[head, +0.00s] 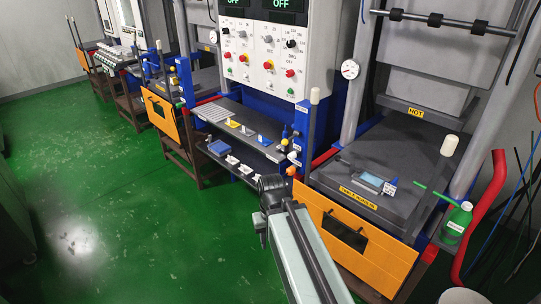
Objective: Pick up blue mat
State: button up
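A small blue block-like piece (218,147) lies at the left end of the lower shelf, below the control cabinet. A flat light-blue piece (371,179) lies on the dark plate of the right-hand press, in or on a small dark frame. I cannot tell for sure which of the two is the blue mat. My gripper (270,184) is the dark end of my arm, which reaches up from the bottom of the head view. It appears in front of the lower shelf's right end and left of the orange press front. Its fingers are too small and dark to read.
A press with an orange front (345,232) and a "HOT" label stands at right, beside a green bottle (457,222) and a red pipe (484,215). The green floor (110,190) at left is clear.

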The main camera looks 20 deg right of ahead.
aim_at(265, 141)
jog(key=k, duration=1)
jog(key=z, duration=0.1)
jog(key=i, duration=2.8)
jog(key=u, duration=2.15)
